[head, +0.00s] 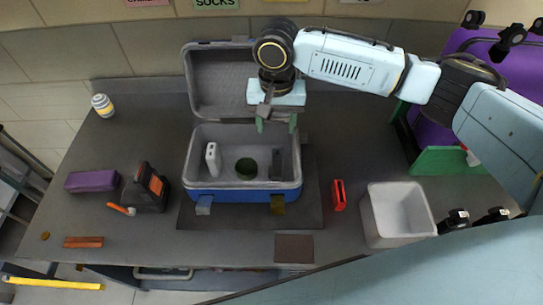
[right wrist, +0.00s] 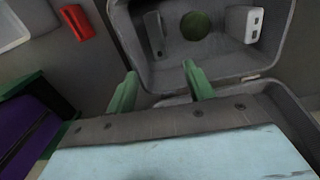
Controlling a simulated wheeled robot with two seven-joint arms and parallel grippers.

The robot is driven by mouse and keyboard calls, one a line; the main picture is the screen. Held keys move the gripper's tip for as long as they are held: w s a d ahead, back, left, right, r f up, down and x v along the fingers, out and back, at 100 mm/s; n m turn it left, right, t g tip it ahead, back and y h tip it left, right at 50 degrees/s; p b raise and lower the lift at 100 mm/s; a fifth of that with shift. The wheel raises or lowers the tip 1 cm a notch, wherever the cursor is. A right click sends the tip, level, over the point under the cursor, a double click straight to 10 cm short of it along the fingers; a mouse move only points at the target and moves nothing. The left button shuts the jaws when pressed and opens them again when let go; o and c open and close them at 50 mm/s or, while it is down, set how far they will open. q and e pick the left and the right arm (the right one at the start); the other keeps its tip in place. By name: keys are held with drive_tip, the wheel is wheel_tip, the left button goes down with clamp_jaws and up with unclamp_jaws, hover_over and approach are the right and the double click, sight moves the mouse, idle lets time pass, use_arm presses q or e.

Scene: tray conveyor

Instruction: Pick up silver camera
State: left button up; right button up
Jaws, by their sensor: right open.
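An open blue case (head: 240,194) with a grey inside stands mid-table, lid raised at the back. At its left inside is a whitish block (head: 212,158); the right wrist view shows it with two dark squares on its end (right wrist: 243,25). At its right inside stands a dark grey thin item (head: 277,163), also in the right wrist view (right wrist: 153,34). I cannot tell for certain which is the silver camera. My right gripper (head: 277,124) is open and empty, its green fingers pointing down near the case's back edge; they also show in the right wrist view (right wrist: 159,70). My left gripper is not in view.
A round dark green item (head: 246,168) lies between the two in the case. A red item (head: 338,195) and an empty white bin (head: 398,214) stand to the right. A black-and-orange device (head: 146,188) and a purple box (head: 91,181) are left.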

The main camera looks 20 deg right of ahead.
hover_over(277, 163)
wheel_tip(277, 163, down, 6)
drive_tip(key=shift+w+a+f+b, duration=0.1)
drive_tip(key=shift+b, duration=0.2)
drive_tip(key=shift+f, duration=0.35)
wheel_tip(277, 163, down, 2)
drive_tip(key=shift+f, duration=0.25)
drive_tip(key=shift+s+f, duration=0.2)
drive_tip(key=shift+f, duration=0.95)
drive_tip(key=shift+f+b, duration=0.25)
drive_tip(key=shift+b, duration=0.05)
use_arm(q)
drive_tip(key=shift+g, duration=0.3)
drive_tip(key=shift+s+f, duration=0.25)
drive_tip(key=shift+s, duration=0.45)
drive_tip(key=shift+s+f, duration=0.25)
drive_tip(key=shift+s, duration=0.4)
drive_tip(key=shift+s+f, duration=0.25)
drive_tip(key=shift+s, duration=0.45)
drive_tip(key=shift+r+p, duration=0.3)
use_arm(e)
drive_tip(key=shift+f, duration=0.15)
drive_tip(key=shift+f, duration=0.1)
clamp_jaws()
